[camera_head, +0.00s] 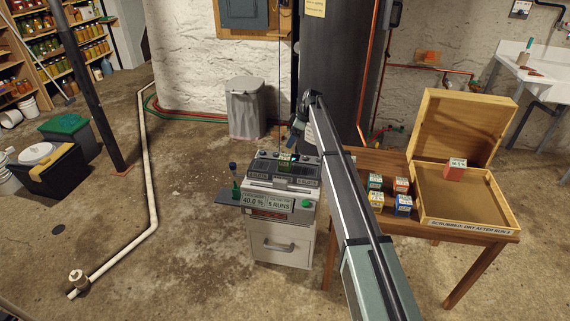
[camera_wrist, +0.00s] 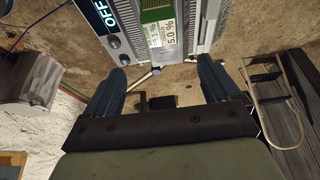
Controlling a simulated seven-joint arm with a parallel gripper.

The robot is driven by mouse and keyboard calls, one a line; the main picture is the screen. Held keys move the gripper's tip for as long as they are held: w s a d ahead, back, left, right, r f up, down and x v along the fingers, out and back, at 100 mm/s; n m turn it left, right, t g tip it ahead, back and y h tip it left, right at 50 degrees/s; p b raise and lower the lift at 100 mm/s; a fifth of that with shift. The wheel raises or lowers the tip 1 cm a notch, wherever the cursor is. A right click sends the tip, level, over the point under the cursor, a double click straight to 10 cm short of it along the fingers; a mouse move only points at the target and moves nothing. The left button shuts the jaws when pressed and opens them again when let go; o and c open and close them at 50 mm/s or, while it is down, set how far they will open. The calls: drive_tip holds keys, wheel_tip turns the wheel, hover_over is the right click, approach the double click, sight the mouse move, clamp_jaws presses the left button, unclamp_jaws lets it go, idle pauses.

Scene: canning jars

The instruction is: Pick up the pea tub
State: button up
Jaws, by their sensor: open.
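My gripper (camera_wrist: 162,72) is open, with nothing between its two dark blue fingers. In the head view the arm reaches away over the cabinet's right side, and the gripper end (camera_head: 298,130) is small and partly hidden. Another green tub (camera_head: 375,182) stands on the wooden table. The tub lettering is too small to tell which holds peas.
The grey machine (camera_head: 282,215) has a panel and drawer. The wooden table (camera_head: 345,215) holds orange (camera_head: 401,186), yellow (camera_head: 376,201) and blue (camera_head: 403,205) tubs and an open wooden box (camera_head: 460,205) with a red tub (camera_head: 455,172). A dark tank (camera_head: 345,60) stands behind.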

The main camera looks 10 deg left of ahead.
sight(285, 156)
drive_tip(key=x, duration=0.8)
drive_tip(key=shift+f, duration=0.35)
drive_tip(key=shift+s+a+f, duration=0.1)
drive_tip(key=shift+a+f, duration=0.1)
drive_tip(key=shift+f, duration=1.15)
drive_tip(key=shift+s+a+f, duration=0.1)
drive_tip(key=shift+a+f, duration=0.1)
drive_tip(key=shift+f, duration=1.1)
drive_tip(key=shift+c, duration=0.4)
drive_tip(key=c, duration=1)
drive_tip(key=shift+r, duration=0.15)
